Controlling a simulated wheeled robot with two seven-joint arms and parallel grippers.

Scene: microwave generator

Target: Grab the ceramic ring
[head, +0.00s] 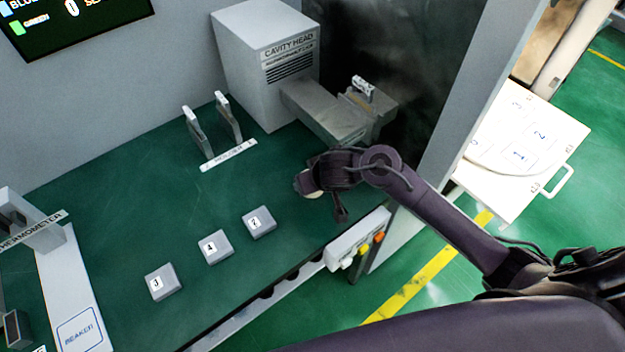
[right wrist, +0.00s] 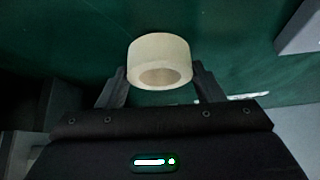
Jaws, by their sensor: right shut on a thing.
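The ceramic ring (right wrist: 158,52) is a cream-white hollow cylinder seen close up in the right wrist view. It sits between the two fingers of my right gripper (right wrist: 160,82), which is shut on it. In the head view my right gripper (head: 318,185) is over the green table, in front of the cavity head, and a pale bit of the ring (head: 303,184) shows at its left side. Most of the ring is hidden there by the gripper. I cannot tell from these views whether the ring touches the table. My left gripper is not in view.
The cavity head box (head: 266,62) stands behind, with a grey block (head: 325,112) projecting from it. A two-post holder (head: 212,125) with a label is left of it. Numbered blocks 3 (head: 162,283), 4 (head: 215,247) and 7 (head: 259,222) sit on the green table (head: 110,215). A button panel (head: 358,240) lines the front edge.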

